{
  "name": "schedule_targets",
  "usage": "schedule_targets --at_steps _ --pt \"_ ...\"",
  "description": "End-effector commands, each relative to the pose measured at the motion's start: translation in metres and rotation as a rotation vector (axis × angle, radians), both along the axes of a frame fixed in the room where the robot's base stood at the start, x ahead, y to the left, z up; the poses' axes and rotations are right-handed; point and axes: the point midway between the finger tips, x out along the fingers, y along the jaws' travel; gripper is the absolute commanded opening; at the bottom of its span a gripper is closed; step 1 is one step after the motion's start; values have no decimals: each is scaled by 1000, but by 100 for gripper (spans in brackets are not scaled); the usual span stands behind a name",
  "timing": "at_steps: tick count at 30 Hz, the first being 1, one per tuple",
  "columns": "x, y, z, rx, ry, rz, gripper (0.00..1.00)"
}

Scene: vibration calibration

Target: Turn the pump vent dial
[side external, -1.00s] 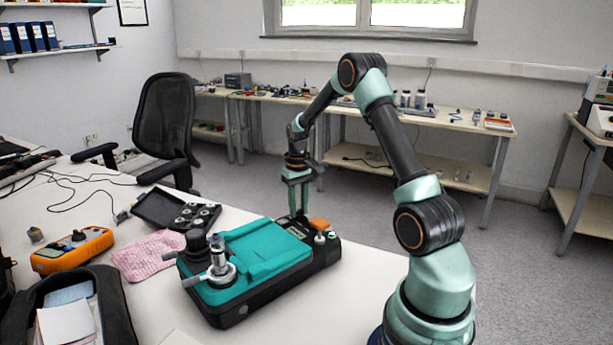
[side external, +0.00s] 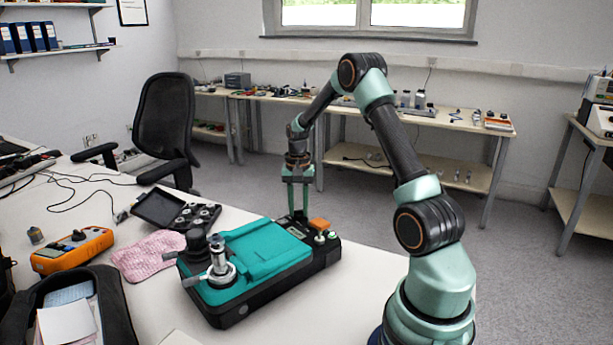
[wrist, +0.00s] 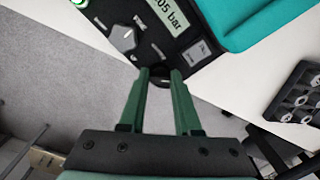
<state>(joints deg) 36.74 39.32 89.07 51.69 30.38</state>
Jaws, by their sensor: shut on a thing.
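The pump (side external: 262,262) is a teal and black unit on the white table. In the wrist view its black control panel (wrist: 172,52) shows a display reading "05 bar" and a grey pointer knob (wrist: 124,38). A small dark round dial (wrist: 160,81) sits at the panel edge; I take it for the vent dial, but its label is not readable. My gripper (wrist: 161,74) points down with its green fingers shut on this dial, one finger on each side. In the side view my gripper (side external: 298,212) is at the pump's far end; the dial is hidden there.
A metal fitting (side external: 219,263) rises from the pump's near end. A black case (side external: 180,210), pink cloth (side external: 149,255) and orange meter (side external: 72,250) lie to the left.

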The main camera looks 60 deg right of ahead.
Motion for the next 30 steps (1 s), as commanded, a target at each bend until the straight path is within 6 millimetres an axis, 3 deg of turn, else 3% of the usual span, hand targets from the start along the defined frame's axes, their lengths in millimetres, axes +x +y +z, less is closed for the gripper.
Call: schedule_targets --at_steps 14,15,17,30 --pt "2 -1 2 -3 -5 -13 0" --pt "2 -1 2 -3 -5 -13 39" --pt "2 -1 2 -3 -5 -13 62" --pt "1 -1 9 -3 -3 -13 62"
